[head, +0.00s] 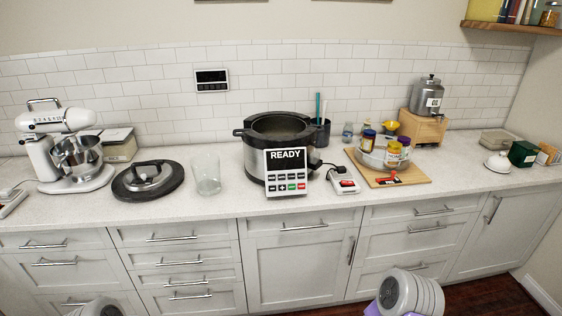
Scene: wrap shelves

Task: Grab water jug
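A clear glass jug (207,174) stands upright on the countertop in the head view. It is between the black lid on its left and the large pot on its right, apart from both. Only a rounded grey part of each of my arms shows, one at the bottom left and one at the bottom right, below the counter's front edge. The fingers of both grippers are out of view. Nothing touches the jug. I cannot tell whether it holds water.
A pot (256,160) with a READY panel stands right of the jug. A black lid (148,181) and a stand mixer (65,150) are left. A wooden board (409,176) with a bowl of jars and a metal dispenser (429,97) are right. The counter in front of the jug is clear.

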